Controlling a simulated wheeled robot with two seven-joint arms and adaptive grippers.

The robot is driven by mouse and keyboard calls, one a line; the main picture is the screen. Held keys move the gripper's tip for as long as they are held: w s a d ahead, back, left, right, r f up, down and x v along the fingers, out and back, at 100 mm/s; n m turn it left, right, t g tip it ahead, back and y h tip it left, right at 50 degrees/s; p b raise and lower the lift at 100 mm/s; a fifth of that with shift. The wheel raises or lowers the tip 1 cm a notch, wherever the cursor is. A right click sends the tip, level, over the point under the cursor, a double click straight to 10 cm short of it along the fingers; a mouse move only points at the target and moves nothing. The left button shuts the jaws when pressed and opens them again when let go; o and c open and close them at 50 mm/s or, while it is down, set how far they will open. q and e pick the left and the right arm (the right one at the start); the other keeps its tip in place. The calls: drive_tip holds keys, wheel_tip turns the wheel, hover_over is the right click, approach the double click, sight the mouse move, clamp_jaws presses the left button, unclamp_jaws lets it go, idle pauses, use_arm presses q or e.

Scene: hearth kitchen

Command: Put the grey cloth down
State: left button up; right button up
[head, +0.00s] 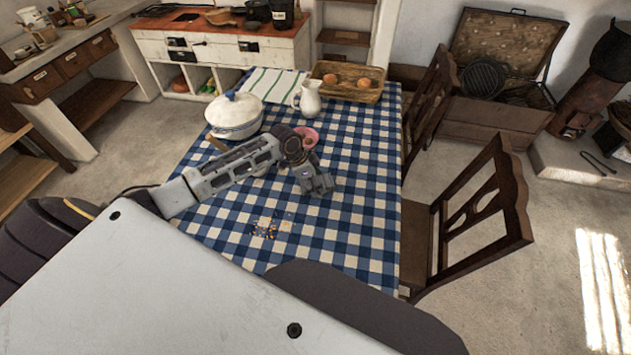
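My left arm reaches in from the left over the table, and my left gripper (320,184) points down low over the middle of the blue-and-white checked tablecloth (345,215). I cannot make out a grey cloth apart from the grey gripper parts. The fingertips are small and merge with the gripper body, so I cannot tell whether they are shut or hold anything. Orange-brown crumbs (268,228) lie scattered on the tablecloth, nearer to me and left of the gripper. My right gripper is not in view.
A white lidded pot (234,117), a pink dish (307,136), a white jug (309,99), a green-striped cloth (271,84) and a wooden tray (347,92) with round brown items stand farther back. Wooden chairs (515,195) line the right side. The right part of the table is clear.

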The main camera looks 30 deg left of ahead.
use_arm(q)
drive_tip(key=shift+f, duration=0.2)
drive_tip(key=shift+s+f, duration=0.15)
drive_tip(key=shift+f, duration=0.05)
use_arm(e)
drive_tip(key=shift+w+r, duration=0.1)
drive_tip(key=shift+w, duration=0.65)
use_arm(q)
drive_tip(key=shift+f, duration=0.1)
drive_tip(key=shift+s+f, duration=0.1)
drive_tip(key=shift+s, duration=0.05)
drive_tip(key=shift+f, duration=0.1)
drive_tip(key=o, duration=0.7)
drive_tip(key=shift+s, duration=0.1)
drive_tip(key=shift+c, duration=0.2)
drive_tip(key=o, duration=0.4)
drive_tip(key=shift+d+f, duration=0.1)
drive_tip(key=shift+f, duration=0.15)
drive_tip(key=shift+w, duration=0.25)
drive_tip(key=shift+r, duration=0.2)
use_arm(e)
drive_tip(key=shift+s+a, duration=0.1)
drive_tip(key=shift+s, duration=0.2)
